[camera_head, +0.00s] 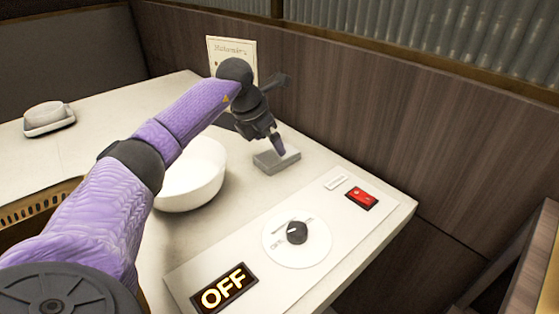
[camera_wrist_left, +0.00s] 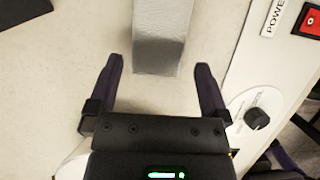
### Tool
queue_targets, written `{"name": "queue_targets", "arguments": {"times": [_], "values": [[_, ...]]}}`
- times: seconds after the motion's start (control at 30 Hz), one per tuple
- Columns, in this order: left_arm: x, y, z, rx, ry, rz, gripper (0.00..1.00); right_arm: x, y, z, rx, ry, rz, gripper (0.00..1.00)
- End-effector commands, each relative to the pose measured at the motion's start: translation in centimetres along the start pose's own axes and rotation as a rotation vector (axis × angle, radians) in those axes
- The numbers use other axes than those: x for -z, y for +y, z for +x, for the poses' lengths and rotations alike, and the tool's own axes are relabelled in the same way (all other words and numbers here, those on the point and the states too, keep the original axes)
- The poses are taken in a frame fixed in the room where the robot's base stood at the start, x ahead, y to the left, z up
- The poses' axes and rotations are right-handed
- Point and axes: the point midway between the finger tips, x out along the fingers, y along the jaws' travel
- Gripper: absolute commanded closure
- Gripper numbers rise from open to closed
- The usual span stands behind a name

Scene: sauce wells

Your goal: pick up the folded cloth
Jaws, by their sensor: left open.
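The folded cloth (camera_head: 268,163) is a small grey block lying on the pale table near the wooden partition. In the left wrist view the cloth (camera_wrist_left: 163,35) runs away from my gripper, with its near end between the fingertips in the picture. My left gripper (camera_head: 277,146) is over the cloth in the head view and hides part of it. In the left wrist view my left gripper (camera_wrist_left: 160,66) is open, with one finger on each side of the cloth and a gap on both sides. I cannot tell the exact height of the fingertips.
A white bowl (camera_head: 192,178) stands left of the cloth, close under my left arm. In front is a panel with a dial (camera_head: 297,232), a red switch (camera_head: 362,198) and an OFF display (camera_head: 224,289). A menu card (camera_head: 232,56) stands behind. A white dish (camera_head: 48,120) is far left.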

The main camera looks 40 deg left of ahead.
Motion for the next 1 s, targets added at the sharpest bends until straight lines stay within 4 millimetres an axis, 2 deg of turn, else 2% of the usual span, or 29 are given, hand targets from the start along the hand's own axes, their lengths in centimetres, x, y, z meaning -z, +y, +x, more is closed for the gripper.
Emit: {"name": "queue_targets", "arguments": {"times": [0.03, 0.23, 0.47, 0.77, 0.8, 1.0], "values": [[0.2, 0.0, 1.3, 0.002, 0.003, 0.000, 0.00, -0.2, 0.0, 0.9, 0.000, -0.009, -0.001, 1.00], [0.4, 0.0, 5.3, 0.002, 0.005, -0.001, 0.00, -0.5, -0.3, 3.6, 0.005, -0.032, -0.004, 1.00], [0.1, 0.1, 5.1, 0.000, -0.001, 0.000, 0.00, 0.1, -0.4, 3.4, 0.006, -0.022, -0.002, 1.00], [0.1, 0.0, 5.0, 0.000, -0.001, 0.000, 0.64, 0.4, -1.0, 3.4, 0.016, -0.016, 0.002, 1.00], [0.1, 0.0, 5.0, 0.000, -0.001, 0.000, 0.66, 0.4, -1.0, 3.4, 0.016, -0.016, 0.002, 1.00], [0.0, 0.0, 4.7, 0.000, -0.002, 0.000, 0.67, 0.4, -0.9, 3.2, 0.014, -0.014, 0.001, 1.00]]}}
